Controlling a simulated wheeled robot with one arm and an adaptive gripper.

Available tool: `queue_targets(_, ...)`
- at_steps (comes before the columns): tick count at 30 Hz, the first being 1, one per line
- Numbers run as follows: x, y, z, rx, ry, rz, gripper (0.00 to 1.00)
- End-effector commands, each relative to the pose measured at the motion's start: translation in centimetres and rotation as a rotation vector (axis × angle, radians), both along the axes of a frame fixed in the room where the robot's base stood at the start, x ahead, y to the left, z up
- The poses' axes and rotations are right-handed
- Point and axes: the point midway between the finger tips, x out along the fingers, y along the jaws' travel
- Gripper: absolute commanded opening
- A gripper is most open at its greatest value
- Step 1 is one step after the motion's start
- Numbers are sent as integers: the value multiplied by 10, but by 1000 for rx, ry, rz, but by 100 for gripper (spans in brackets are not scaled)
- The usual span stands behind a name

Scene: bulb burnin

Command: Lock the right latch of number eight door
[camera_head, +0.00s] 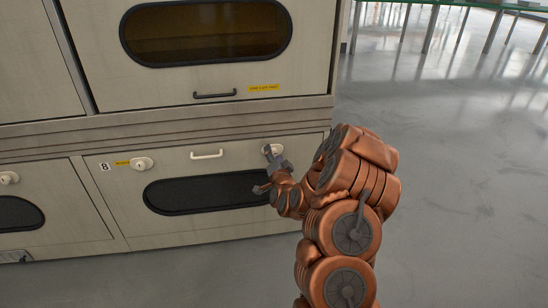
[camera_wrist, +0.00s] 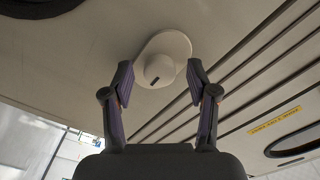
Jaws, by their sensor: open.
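The number eight door is the lower cream door (camera_head: 125,195) with an "8" label (camera_head: 104,166) in the head view. Its right latch (camera_head: 270,149) is partly covered by my gripper (camera_head: 267,173). In the wrist view the right latch (camera_wrist: 160,68) is a cream round knob with a short dark slanted mark, on an oval plate. My gripper (camera_wrist: 160,78) is open, with one finger on each side of the knob. Gaps show between the fingers and the knob. The left latch (camera_head: 141,163) is a similar pale knob near the label.
A white handle (camera_head: 206,155) and a dark oval window (camera_head: 200,193) are on the same door. Above is a larger door with a dark handle (camera_head: 214,95). Another latch (camera_head: 9,178) is on the door to the left. Open grey floor (camera_head: 450,190) lies to the right.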

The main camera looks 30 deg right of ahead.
Motion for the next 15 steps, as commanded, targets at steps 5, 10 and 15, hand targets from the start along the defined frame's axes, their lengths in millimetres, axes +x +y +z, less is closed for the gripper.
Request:
queue_targets(5,0,0,0,0,-1,-1,59)
queue_targets(10,0,0,0,-1,-1,0,46)
queue_targets(15,0,0,0,-1,-1,0,28)
